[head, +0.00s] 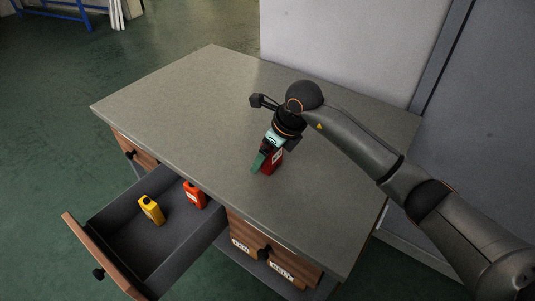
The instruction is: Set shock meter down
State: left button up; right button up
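A dark red device with a pale label (274,161), apparently the shock meter, is at the middle of the grey worktop (190,105). My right gripper (265,157) points down over the worktop with its green fingers at the device and appears shut on it. One finger shows on the device's left side; the gripper hides its upper part. The device's lower end is at or just above the worktop; I cannot tell if it touches. My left gripper is not in view.
An open drawer (118,242) at the front left holds a yellow bottle-shaped device (151,210) and an orange-red one (194,195). Closed labelled drawers (272,252) are to its right. The worktop's left and back are clear. A grey panel (350,45) stands behind.

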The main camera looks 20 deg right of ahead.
jog(key=v, duration=1.2)
jog(key=shift+p, duration=0.4)
jog(key=shift+a+f, duration=0.1)
jog(key=shift+f, duration=0.05)
